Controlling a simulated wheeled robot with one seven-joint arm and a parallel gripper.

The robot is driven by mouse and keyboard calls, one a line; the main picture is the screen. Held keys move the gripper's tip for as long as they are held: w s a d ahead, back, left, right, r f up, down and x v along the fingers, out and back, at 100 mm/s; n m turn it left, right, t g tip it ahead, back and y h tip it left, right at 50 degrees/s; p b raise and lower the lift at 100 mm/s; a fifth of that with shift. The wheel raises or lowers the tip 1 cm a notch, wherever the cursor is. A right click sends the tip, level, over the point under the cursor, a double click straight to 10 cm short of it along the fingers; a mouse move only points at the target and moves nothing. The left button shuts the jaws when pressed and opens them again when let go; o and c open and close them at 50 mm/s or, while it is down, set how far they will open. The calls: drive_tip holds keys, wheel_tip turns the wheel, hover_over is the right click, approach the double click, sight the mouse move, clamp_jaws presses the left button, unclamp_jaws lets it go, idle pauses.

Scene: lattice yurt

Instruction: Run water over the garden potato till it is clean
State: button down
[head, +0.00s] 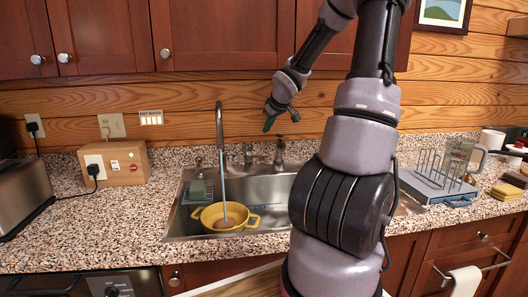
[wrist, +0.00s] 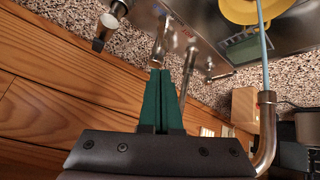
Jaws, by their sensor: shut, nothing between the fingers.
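A brown potato (head: 221,223) sits in a yellow colander (head: 246,227) in the steel sink (head: 268,190). A pale blue stream of water (head: 224,190) falls from the tall spout (head: 219,118) into the colander; the stream also shows in the wrist view (wrist: 263,45). Whether dirt is left on the potato is too small to tell. Metal tap fittings (head: 248,157) stand behind the sink. My gripper (head: 268,124), with green fingers, is shut and empty above the back of the counter. In the wrist view its fingertips (wrist: 161,72) point towards the tap fittings (wrist: 190,62).
A green sponge (head: 198,190) sits in a rack at the sink's left. A wooden box (head: 122,165) and a toaster (head: 22,195) are farther left. A dish rack (head: 440,180) stands right of my arm.

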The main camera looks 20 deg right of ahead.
drive_tip(key=shift+x, duration=1)
hover_over(265, 158)
drive_tip(key=w+a, duration=0.2)
wheel_tip(265, 158, down, 7)
drive_tip(key=shift+s+d+f, duration=0.2)
drive_tip(key=shift+d+f, duration=0.2)
drive_tip(key=shift+f, duration=0.4)
drive_tip(key=shift+s+d+f, duration=0.15)
drive_tip(key=shift+d+f, duration=0.25)
drive_tip(key=shift+f, duration=0.35)
drive_tip(key=shift+s+d+f, duration=0.1)
drive_tip(key=shift+s+f, duration=0.25)
drive_tip(key=shift+f, duration=0.35)
drive_tip(key=shift+s+d+f, duration=0.1)
drive_tip(key=shift+s+f, duration=0.2)
drive_tip(key=shift+f, duration=0.4)
